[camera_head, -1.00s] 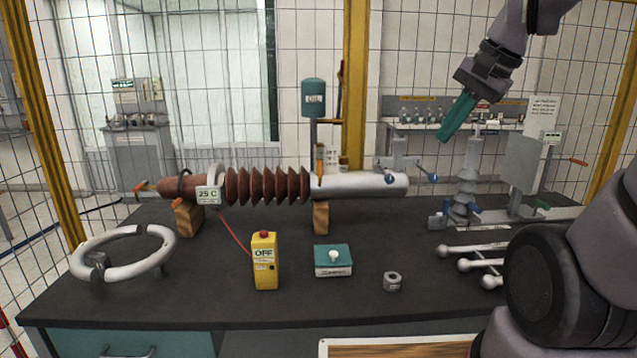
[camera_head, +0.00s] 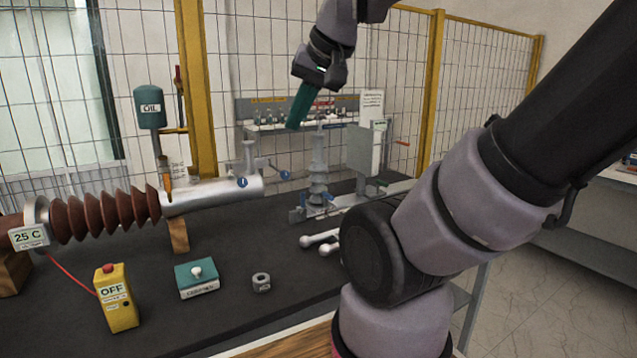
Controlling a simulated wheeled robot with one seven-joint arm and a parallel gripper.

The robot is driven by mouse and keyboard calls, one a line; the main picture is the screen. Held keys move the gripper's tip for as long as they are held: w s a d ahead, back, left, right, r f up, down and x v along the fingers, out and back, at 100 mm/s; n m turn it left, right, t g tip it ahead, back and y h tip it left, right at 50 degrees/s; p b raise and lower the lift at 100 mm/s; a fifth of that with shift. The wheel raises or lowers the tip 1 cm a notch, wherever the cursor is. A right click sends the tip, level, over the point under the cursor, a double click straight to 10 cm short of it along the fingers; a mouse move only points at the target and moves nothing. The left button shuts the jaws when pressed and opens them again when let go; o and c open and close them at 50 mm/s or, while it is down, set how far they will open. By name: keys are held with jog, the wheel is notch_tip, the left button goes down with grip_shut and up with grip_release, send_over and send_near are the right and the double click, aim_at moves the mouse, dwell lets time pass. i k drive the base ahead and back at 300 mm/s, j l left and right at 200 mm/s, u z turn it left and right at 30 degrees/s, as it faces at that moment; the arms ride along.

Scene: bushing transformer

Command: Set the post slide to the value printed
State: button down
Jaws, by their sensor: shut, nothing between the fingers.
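The grey ribbed post (camera_head: 318,165) stands upright on a flat metal slide base (camera_head: 340,204) with blue handles, towards the right rear of the dark bench. A grey upright box (camera_head: 361,150) stands beside it on the right. A white printed sheet (camera_head: 371,103) is behind the box; its text is too small to read. My gripper (camera_head: 295,122), with green fingers pointing down, is shut and empty. In the picture it appears above and slightly left of the post's top, apart from it. No scale or pointer on the slide can be read.
A brown ribbed bushing with a silver tube (camera_head: 212,195) lies along the bench's left. A yellow OFF box (camera_head: 117,298), teal-topped box (camera_head: 196,279), grey nut (camera_head: 261,282) and ball-ended rods (camera_head: 320,239) lie in front. My arm covers the bench's right front.

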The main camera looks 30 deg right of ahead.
aim_at(317, 203)
jog(key=l+z, duration=0.15)
jog(key=l, duration=0.3)
jog(key=i+l+z, duration=0.15)
jog(key=l, duration=0.25)
jog(key=i+l+z, duration=0.15)
jog(key=l, duration=0.3)
jog(key=i+l+z, duration=0.15)
jog(key=l, duration=0.25)
jog(key=i+l+z, duration=0.15)
jog(key=l, duration=0.25)
jog(key=i+l+z, duration=0.15)
jog(key=l, duration=0.25)
jog(key=u, duration=1.3)
jog(key=k+j+u, duration=0.1)
jog(key=j+u, duration=0.15)
jog(key=j, duration=0.4)
